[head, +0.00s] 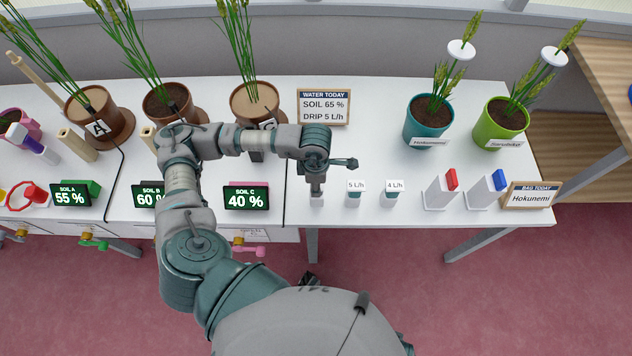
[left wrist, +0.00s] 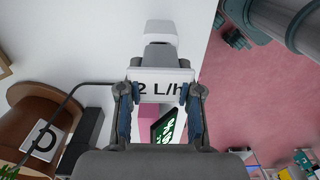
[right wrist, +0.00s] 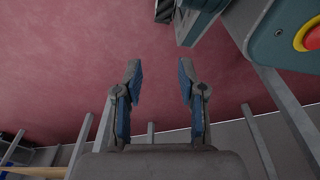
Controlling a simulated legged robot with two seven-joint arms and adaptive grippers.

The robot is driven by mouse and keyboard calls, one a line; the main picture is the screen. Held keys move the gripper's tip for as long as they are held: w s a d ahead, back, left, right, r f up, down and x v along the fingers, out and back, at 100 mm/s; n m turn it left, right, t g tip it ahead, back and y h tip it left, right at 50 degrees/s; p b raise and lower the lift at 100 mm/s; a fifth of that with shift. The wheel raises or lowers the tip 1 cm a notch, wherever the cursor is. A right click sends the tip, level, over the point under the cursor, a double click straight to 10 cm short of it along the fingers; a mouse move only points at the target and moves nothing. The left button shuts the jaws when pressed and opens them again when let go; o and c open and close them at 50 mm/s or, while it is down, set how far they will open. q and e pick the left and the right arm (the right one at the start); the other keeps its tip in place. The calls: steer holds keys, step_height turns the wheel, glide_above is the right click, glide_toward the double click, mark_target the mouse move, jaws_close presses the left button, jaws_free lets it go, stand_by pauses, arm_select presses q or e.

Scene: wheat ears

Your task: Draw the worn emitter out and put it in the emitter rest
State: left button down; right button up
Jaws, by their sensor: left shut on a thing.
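My left gripper (head: 316,182) is shut on the grey emitter (left wrist: 160,52) with a white "2 L/h" tag (left wrist: 160,87). It holds the emitter upright at a small white block (left wrist: 161,28), the left one of a row on the table; the block also shows in the head view (head: 317,202). I cannot tell whether the emitter is seated in the block or just above it. Emitters tagged "5 L/h" (head: 355,189) and "4 L/h" (head: 393,189) stand to the right. Pot C (head: 250,106) is partly hidden by my arm. My right gripper (right wrist: 158,85) is open and empty above the floor.
A sign reading "DRIP 5 L/h" (head: 323,107) stands behind the emitters. Soil displays, including SOIL C (head: 246,198), stand to the left. White stands with red (head: 440,190) and blue tops and two potted plants are at the right. The table between is clear.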

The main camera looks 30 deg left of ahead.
arm_select(q)
steer(key=shift+f+b, duration=0.65)
steer(key=shift+f, duration=0.1)
steer(key=c, duration=0.7)
jaws_free()
arm_select(e)
steer(key=w+r, duration=0.2)
steer(key=shift+w+a+r, duration=0.15)
steer(key=shift+a+r, duration=0.05)
steer(key=shift+r, duration=0.1)
arm_select(q)
step_height(320, 180, up, 12)
steer(key=shift+a+f, duration=0.1)
